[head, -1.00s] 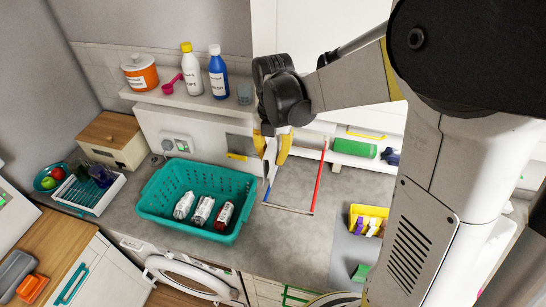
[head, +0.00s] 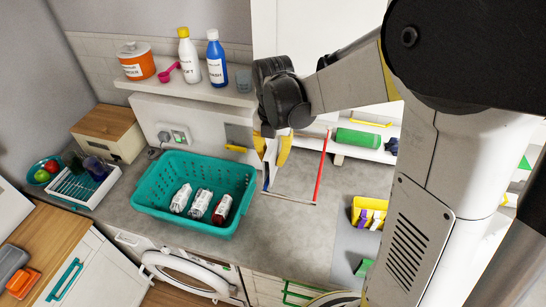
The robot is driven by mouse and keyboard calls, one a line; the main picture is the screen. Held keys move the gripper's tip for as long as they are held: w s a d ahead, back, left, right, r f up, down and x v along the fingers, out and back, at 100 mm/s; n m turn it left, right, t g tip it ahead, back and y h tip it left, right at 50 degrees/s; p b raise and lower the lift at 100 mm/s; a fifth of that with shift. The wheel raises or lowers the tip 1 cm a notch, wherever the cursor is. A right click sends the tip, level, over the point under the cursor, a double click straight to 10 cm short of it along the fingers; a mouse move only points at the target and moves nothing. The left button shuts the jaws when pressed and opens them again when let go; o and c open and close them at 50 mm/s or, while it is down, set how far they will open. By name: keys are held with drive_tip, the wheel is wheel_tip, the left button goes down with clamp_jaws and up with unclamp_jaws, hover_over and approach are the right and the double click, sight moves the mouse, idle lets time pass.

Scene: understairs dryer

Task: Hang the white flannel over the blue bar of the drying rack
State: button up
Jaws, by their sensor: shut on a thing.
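My gripper (head: 272,149), with yellow fingers, points down above the counter at the back middle. It is shut on the white flannel (head: 270,163), which hangs as a narrow strip between and below the fingers. The drying rack stands on the counter just below, with a red bar (head: 321,170) on the right and a thin grey front rod (head: 290,199). The blue bar (head: 266,182) shows on the left, right by the flannel's lower end. I cannot tell whether the flannel touches the bar. The far end of the blue bar is hidden behind the flannel and gripper.
A teal basket (head: 146,200) with several rolled items stands left of the rack. A shelf (head: 190,91) with bottles is behind it. A green roll (head: 358,138) lies on a ledge at the back right. A yellow bin (head: 357,215) stands to the right. The counter before the rack is clear.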

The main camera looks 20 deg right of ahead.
wheel_tip(320, 180, down, 8)
drive_tip(key=b, duration=0.7)
drive_tip(key=shift+f, duration=0.25)
idle(0.3)
drive_tip(key=o, duration=0.9)
drive_tip(key=shift+r, duration=0.1)
